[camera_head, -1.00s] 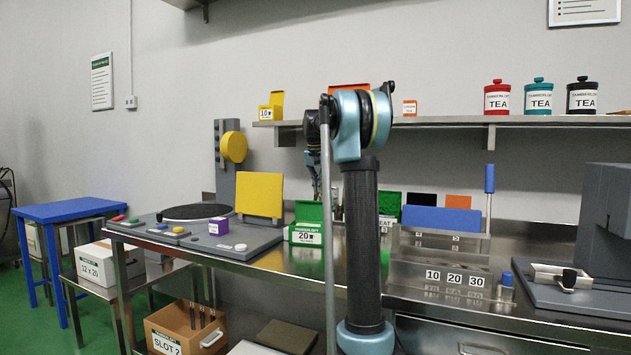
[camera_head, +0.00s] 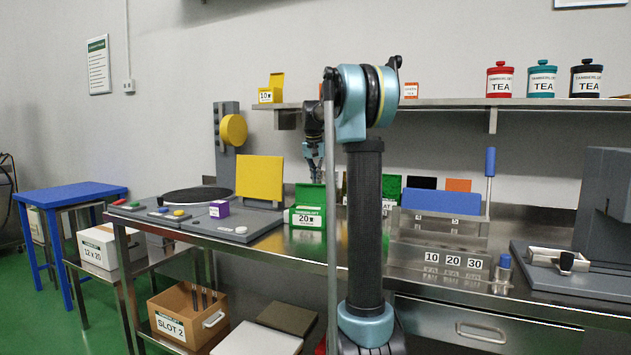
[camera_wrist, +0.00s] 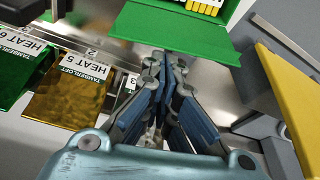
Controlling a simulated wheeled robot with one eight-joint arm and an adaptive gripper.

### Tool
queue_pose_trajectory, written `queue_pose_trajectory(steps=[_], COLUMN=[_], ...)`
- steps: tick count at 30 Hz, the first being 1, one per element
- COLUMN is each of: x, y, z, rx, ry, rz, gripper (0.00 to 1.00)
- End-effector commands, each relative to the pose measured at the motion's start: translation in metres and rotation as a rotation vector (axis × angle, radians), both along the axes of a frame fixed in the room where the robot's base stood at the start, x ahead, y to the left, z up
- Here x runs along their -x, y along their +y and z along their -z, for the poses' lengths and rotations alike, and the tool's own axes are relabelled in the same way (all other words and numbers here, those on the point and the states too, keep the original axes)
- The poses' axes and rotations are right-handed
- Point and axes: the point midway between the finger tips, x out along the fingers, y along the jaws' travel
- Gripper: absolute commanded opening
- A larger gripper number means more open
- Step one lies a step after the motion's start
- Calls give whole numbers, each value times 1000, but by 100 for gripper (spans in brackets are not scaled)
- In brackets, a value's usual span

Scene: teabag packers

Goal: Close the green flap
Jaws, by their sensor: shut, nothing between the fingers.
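The green box (camera_head: 305,217) marked 20 stands on the steel counter, left of my arm's upright link in the head view. Its green flap (camera_head: 310,194) stands raised at the back of the box. In the wrist view the flap (camera_wrist: 180,28) spans the top middle, with yellow-topped packets (camera_wrist: 203,5) in the box beyond it. My gripper (camera_head: 316,178) is just above and behind the flap. In the wrist view my gripper (camera_wrist: 165,65) is shut and empty, its fingertips overlapping the flap's near edge. I cannot tell whether they touch.
A purple box (camera_head: 219,209) and a yellow panel (camera_head: 260,180) stand to the left on a grey base. A rack with green, black and orange cards and a blue panel (camera_head: 440,203) stands to the right. In the wrist view, HEAT-labelled packets (camera_wrist: 72,85) lie left of my fingers.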

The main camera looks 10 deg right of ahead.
Motion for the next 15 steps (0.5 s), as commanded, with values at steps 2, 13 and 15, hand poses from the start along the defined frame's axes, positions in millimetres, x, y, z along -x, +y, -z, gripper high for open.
queue_pose_trajectory(steps=[2, 13, 15], x=[0, 5, 6], y=[0, 2, 3], z=[0, -2, -2], rx=[0, 20, 23], ry=[-1, -50, -59], rz=[0, -1, -1], gripper=[0, 0, 0])
